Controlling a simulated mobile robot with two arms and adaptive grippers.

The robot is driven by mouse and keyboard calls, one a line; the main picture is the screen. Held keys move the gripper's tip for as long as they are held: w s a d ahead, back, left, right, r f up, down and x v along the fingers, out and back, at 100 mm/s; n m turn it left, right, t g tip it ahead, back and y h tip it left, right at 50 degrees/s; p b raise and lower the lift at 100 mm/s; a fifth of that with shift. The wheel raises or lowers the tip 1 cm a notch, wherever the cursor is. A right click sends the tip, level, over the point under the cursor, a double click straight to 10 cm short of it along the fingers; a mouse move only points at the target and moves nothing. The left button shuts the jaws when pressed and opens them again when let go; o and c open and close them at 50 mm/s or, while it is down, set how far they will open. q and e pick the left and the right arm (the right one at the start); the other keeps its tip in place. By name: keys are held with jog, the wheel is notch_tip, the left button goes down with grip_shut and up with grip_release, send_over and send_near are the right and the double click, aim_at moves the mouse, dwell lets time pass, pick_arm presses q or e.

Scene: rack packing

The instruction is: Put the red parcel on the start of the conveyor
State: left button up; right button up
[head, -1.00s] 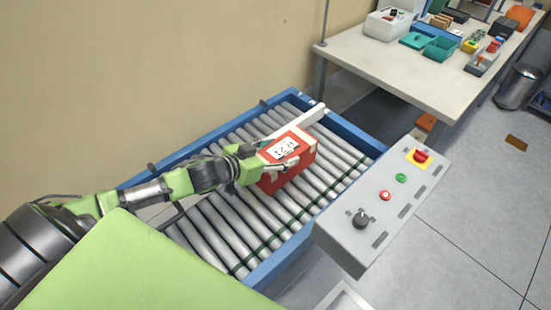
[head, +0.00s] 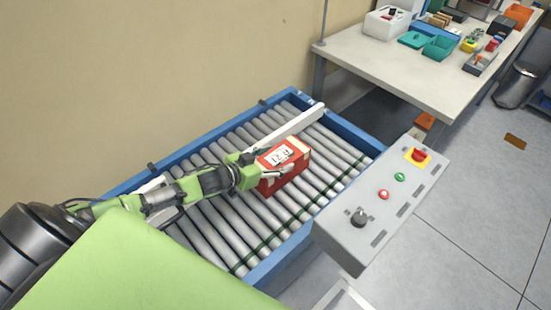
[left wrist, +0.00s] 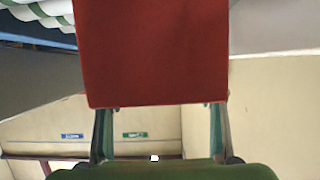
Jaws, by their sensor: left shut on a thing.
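The red parcel (head: 289,174) is a small red box with a white printed label on top, over the roller conveyor (head: 222,228) in the head view. My left gripper (head: 277,165) is shut on it, with a finger along each side. In the left wrist view the parcel (left wrist: 155,50) fills the upper middle between the two fingers (left wrist: 160,130). The parcel is low over the rollers; I cannot tell whether it touches them. My right gripper is not in view.
A white bar (head: 296,124) lies across the rollers behind the parcel. A grey control box (head: 370,225) with a red stop knob stands at the conveyor's right side. A white worktable (head: 400,72) with bins and tools stands at the back right.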

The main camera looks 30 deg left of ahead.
pick_arm(q)
jog(key=o, duration=2.1)
jog(key=shift+f, duration=0.1)
jog(key=shift+r, duration=0.25)
jog(key=shift+s+a, duration=0.1)
jog(key=shift+s, duration=0.15)
jog(key=v, duration=1.1)
jog(key=shift+s, duration=0.25)
jog(key=shift+a, duration=0.1)
